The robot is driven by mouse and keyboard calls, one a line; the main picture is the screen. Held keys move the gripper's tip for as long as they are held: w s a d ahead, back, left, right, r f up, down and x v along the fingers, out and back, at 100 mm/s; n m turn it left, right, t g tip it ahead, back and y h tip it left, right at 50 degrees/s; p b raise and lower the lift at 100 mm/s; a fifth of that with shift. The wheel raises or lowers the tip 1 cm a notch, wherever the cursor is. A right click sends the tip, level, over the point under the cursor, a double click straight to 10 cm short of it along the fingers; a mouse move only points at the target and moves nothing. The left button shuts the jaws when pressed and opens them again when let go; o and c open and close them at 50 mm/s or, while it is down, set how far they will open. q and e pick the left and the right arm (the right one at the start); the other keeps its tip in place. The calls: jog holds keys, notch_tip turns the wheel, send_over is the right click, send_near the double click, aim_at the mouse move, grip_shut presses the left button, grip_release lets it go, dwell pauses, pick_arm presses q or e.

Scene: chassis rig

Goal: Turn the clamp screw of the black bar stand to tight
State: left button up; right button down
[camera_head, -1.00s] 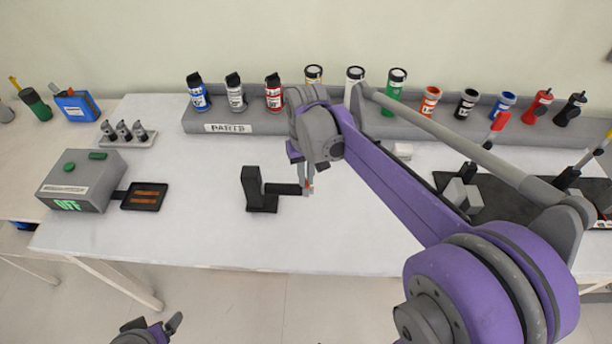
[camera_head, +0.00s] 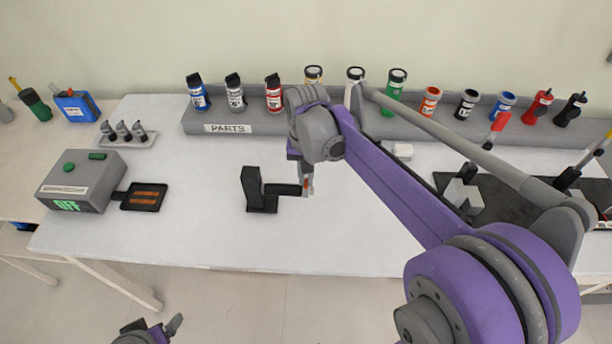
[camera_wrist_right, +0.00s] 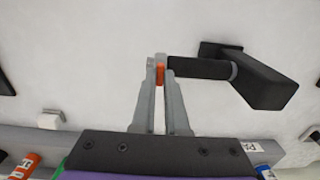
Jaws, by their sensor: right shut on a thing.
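The black bar stand (camera_head: 254,188) is upright on the white table, with a short black bar reaching right from its post. It also shows in the right wrist view (camera_wrist_right: 262,85). The clamp screw, a small orange-red piece (camera_wrist_right: 160,75), is at the free end of the bar. My right gripper (camera_head: 308,187) is at that end, and its two grey fingers (camera_wrist_right: 164,66) are shut on the screw, which they partly hide. My left gripper (camera_head: 152,328) is low at the bottom edge of the head view, away from the stand; its jaw gap is unclear.
A grey control box (camera_head: 82,182) with a small black tray (camera_head: 145,197) stands at the left. A grey parts rack (camera_head: 223,122) with several bottles runs along the back. A dark fixture (camera_head: 500,200) is at the right. The table front is clear.

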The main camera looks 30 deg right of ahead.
aim_at(306, 182)
jog(key=c, duration=0.9)
grip_release()
notch_tip(306, 182, up, 11)
jog(key=shift+f+p, duration=0.1)
jog(key=shift+p, duration=0.25)
jog(key=s+a+f+n+t, duration=0.2)
jog(key=s+f, duration=0.3)
jog(key=s+a+f+n+t, duration=0.1)
jog(key=s+a+f+n, duration=0.1)
jog(key=s+f, duration=0.3)
jog(key=s+a+f+n+t, duration=0.2)
jog(key=s+f, duration=0.3)
jog(key=shift+s+a+f+n+t, duration=0.1)
jog(key=shift+s+a+n+t, duration=0.05)
jog(key=shift+a+n+t, duration=0.2)
